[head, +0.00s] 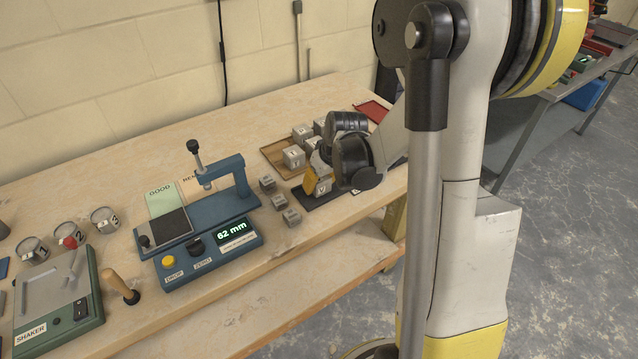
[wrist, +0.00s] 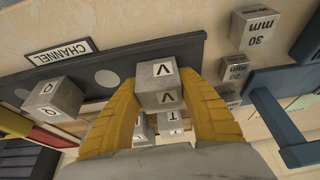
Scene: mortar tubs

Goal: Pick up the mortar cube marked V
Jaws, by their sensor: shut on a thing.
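The mortar cube marked V (wrist: 155,98) is a grey block with a black V on two white labels, seen in the wrist view. My gripper (wrist: 163,92) has its yellow fingers on either side of it, closed on it. In the head view the cube (head: 323,187) shows at the yellow fingertips, over the dark channel strip (head: 312,201). I cannot tell whether its base touches the strip. My wrist hides part of the area behind it.
A cube marked Q (wrist: 50,100) and one marked T (wrist: 170,123) are near the fingers. Several cubes sit in a wooden tray (head: 273,150). Size blocks (head: 280,201) stand left, beside the blue drop gauge (head: 215,250) reading 62 mm. A red tray (head: 374,110) lies behind.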

